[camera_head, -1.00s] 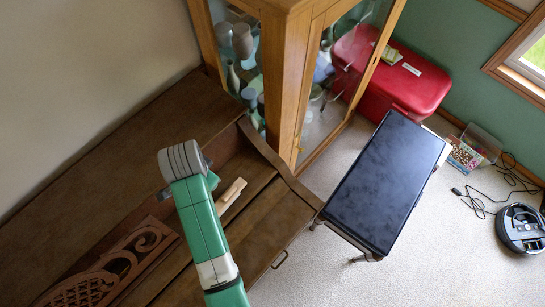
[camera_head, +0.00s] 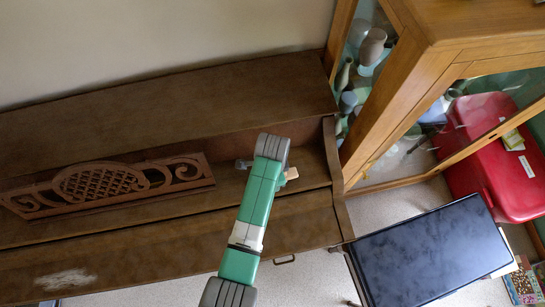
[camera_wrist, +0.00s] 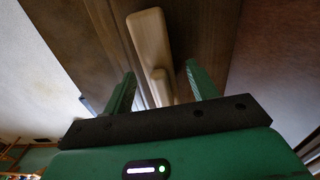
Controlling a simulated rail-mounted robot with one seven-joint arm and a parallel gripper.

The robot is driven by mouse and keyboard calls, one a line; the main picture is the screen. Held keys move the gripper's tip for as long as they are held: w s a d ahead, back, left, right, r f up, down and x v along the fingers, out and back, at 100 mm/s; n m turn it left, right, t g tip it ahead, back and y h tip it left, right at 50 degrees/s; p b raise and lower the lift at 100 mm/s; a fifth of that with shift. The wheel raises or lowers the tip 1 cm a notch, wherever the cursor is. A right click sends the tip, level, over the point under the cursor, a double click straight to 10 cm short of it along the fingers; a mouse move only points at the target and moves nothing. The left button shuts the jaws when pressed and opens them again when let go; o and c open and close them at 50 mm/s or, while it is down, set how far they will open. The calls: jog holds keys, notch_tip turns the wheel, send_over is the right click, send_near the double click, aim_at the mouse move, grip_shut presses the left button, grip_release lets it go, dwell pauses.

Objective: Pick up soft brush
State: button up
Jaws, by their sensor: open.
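The soft brush (camera_head: 291,173) shows as a pale wooden piece on the brown piano ledge, largely hidden behind my green arm. In the wrist view the brush (camera_wrist: 149,40) is a long, light wooden bar with a shorter rounded wooden part on its near side. I cannot make out any bristles. My gripper (camera_wrist: 160,82) is open, with one green finger on each side of the brush's near part. Nothing is held between the fingers. I cannot tell how much height is left between the fingertips and the brush. In the head view my gripper is mostly hidden by my arm.
A carved wooden panel (camera_head: 110,185) lies on the piano (camera_head: 170,105) to the left. A glass-fronted wooden cabinet (camera_head: 430,75) rises close on the right. A pale patch (camera_head: 65,280) marks the piano front.

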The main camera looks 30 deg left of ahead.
jog(key=shift+f, duration=0.1)
jog(key=c, duration=1.1)
jog(key=shift+r, duration=0.7)
notch_tip(320, 180, up, 2)
jog(key=shift+s+r, duration=0.15)
jog(key=s+a, duration=0.1)
jog(key=s, duration=0.4)
jog(key=s+a+r, duration=0.1)
jog(key=s+a, duration=0.1)
jog(key=s, duration=0.3)
jog(key=s+a, duration=0.2)
jog(key=s, duration=0.3)
jog(key=shift+a+r, duration=0.1)
jog(key=shift+r, duration=0.05)
jog(key=shift+w, duration=0.1)
